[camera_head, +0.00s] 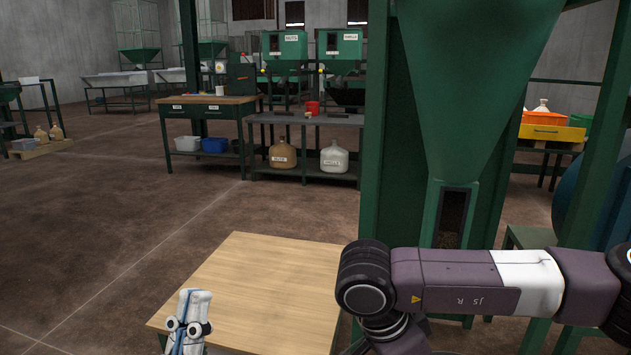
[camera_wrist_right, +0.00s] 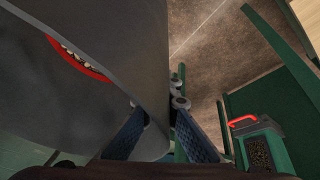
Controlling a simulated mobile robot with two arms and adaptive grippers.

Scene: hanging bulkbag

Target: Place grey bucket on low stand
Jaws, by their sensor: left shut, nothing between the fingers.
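A large grey surface, which looks like the grey bucket (camera_wrist_right: 90,100), fills the left of the right wrist view. A red curved edge with pale pieces beside it shows on it. My right gripper (camera_wrist_right: 172,105) has one finger on each side of the bucket's wall and looks shut on it. In the head view the bucket and the right gripper are hidden below the frame. My left gripper (camera_head: 188,322) is shut and empty, in front of a low wood-topped table (camera_head: 265,275), which may be the low stand. The visible tabletop is bare.
A green hopper (camera_head: 470,90) stands behind my right arm, its outlet (camera_head: 452,218) holding granular material. The outlet shows in the right wrist view (camera_wrist_right: 262,152) beside a red handle (camera_wrist_right: 243,121). A green post (camera_head: 372,150) stands behind the table.

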